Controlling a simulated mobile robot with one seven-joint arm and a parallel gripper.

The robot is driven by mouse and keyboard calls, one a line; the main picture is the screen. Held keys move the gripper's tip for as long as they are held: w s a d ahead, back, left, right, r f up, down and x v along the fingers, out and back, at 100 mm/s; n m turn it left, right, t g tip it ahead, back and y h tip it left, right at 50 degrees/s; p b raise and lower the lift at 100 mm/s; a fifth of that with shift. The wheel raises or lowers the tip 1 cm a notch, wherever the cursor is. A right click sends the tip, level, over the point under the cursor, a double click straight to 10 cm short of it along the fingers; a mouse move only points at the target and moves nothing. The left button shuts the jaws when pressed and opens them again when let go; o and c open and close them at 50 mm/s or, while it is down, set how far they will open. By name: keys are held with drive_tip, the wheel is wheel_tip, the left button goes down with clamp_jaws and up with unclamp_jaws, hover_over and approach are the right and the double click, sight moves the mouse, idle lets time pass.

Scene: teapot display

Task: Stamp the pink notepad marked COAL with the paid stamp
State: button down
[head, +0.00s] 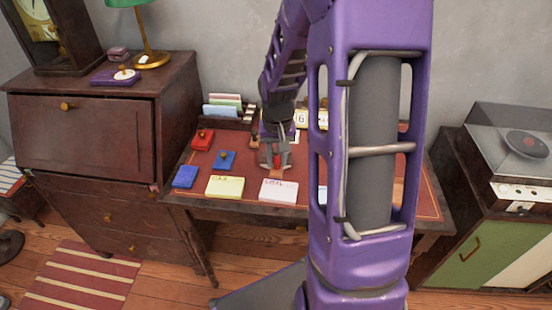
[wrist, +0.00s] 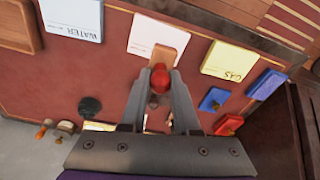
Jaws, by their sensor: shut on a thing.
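The pink notepad marked COAL (head: 278,190) lies at the front edge of the desk, right of the yellow GAS notepad. It also shows in the wrist view (wrist: 152,32), pale, its lower edge partly covered by a stamp. My gripper (head: 274,163) is over the desk just behind the pink notepad. In the wrist view my gripper (wrist: 160,78) is shut on the red knob of a stamp (wrist: 164,54) with a wooden block. The block overlaps the notepad's near edge in that view; I cannot tell whether they touch. The stamp's marking is hidden.
The yellow GAS notepad (head: 225,187), a blue box (head: 184,177), a blue pad with a knob (head: 225,160) and a red one (head: 203,139) lie left. The WATER notepad (wrist: 72,18) lies on the other side. A letter rack (head: 222,112) and calendar blocks (head: 301,119) stand behind.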

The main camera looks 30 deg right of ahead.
sight(279, 169)
drive_tip(key=shift+s+d, duration=0.25)
drive_tip(key=shift+d, duration=0.05)
drive_tip(key=shift+f+b, duration=2.35)
drive_tip(key=shift+f, duration=0.65)
drive_tip(key=shift+f+b, duration=0.35)
drive_tip(key=shift+f, duration=0.25)
drive_tip(key=shift+r+p, duration=2.75)
drive_tip(key=shift+r, duration=0.85)
drive_tip(key=shift+w, duration=0.1)
